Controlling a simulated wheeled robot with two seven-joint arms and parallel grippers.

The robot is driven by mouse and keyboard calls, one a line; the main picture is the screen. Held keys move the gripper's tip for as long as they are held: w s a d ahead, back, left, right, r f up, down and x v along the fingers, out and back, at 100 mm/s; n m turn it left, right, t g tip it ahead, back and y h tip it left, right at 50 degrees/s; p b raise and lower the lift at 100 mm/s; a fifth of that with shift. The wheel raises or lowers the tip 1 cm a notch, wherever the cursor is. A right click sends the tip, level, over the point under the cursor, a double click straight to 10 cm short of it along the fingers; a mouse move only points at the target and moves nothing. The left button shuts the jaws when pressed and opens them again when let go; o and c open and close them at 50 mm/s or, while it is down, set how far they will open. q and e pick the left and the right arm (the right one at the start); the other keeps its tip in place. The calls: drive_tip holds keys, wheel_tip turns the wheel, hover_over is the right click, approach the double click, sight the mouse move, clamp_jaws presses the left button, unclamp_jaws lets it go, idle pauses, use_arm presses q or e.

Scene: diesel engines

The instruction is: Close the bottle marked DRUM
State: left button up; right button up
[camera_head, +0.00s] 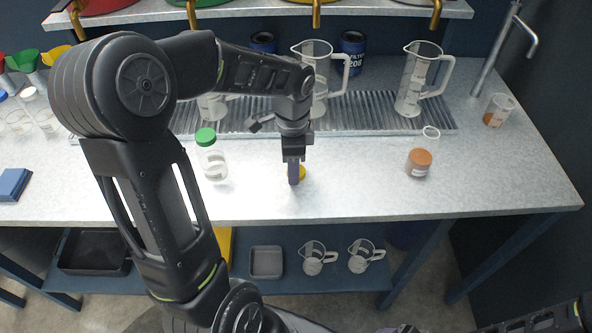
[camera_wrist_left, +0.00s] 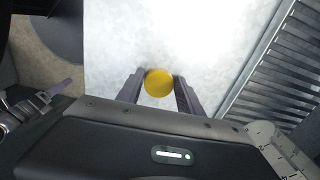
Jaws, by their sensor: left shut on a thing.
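My left gripper (camera_head: 294,178) points straight down over the front middle of the worktop and is shut on a yellow cap (camera_head: 302,172). In the left wrist view the round yellow cap (camera_wrist_left: 158,83) sits between the two fingers (camera_wrist_left: 156,88). It appears to be at worktop height. I cannot read the word DRUM on any bottle. A clear bottle with a green cap (camera_head: 211,156) stands left of the gripper.
Clear measuring jugs (camera_head: 417,82) stand on the grooved drain strip (camera_head: 375,113) at the back. An open cup with orange-brown contents (camera_head: 498,110) is at the far right. A clear ring (camera_head: 431,132) lies behind the small jar. A blue block (camera_head: 13,184) lies far left.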

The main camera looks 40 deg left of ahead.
use_arm(q)
wheel_tip(320, 180, up, 10)
idle(0.6)
drive_tip(key=shift+f, duration=0.1)
idle(0.5)
